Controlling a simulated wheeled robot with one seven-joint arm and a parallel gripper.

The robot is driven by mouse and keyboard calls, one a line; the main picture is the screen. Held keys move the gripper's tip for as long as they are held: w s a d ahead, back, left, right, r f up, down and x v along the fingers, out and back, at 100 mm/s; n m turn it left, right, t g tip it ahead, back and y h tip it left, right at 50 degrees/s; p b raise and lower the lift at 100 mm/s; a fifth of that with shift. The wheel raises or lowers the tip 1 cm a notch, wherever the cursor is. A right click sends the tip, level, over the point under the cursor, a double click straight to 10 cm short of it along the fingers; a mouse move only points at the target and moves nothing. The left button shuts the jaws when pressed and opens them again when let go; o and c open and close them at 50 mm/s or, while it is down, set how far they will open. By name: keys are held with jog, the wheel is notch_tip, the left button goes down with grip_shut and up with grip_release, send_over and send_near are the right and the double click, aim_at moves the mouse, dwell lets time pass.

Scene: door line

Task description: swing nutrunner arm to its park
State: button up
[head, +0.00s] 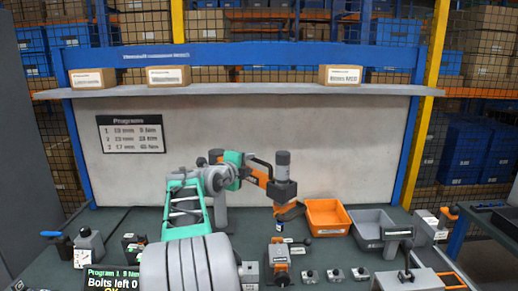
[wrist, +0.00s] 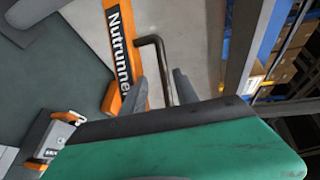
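The nutrunner arm (head: 257,176) shows orange in the head view, over the middle of the bench, with an upright grey tool (head: 284,188) at its end. In the wrist view its orange beam (wrist: 124,45) carries the word "Nutrunner" and a dark bent handle (wrist: 161,60). My gripper (wrist: 157,78) has its two grey fingers apart, one on each side of the handle's long bar, with gaps showing. In the head view my green and grey wrist hides part of the nutrunner arm. I cannot pick out the park.
An orange bin (head: 327,217) and a grey bin (head: 371,226) stand right of the tool. Several small fixtures line the bench front. A display (head: 112,278) reads "Bolts left 0 OK". A shelf (head: 250,88) with small boxes runs above.

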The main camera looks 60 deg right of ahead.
jog(key=d+f+p, duration=0.1)
jog(key=d+p, duration=0.1)
jog(key=d, duration=0.6)
jog(key=shift+s+p, duration=0.15)
jog(key=shift+p, duration=0.25)
jog(key=shift+c, duration=0.5)
grip_shut()
dwell(0.3)
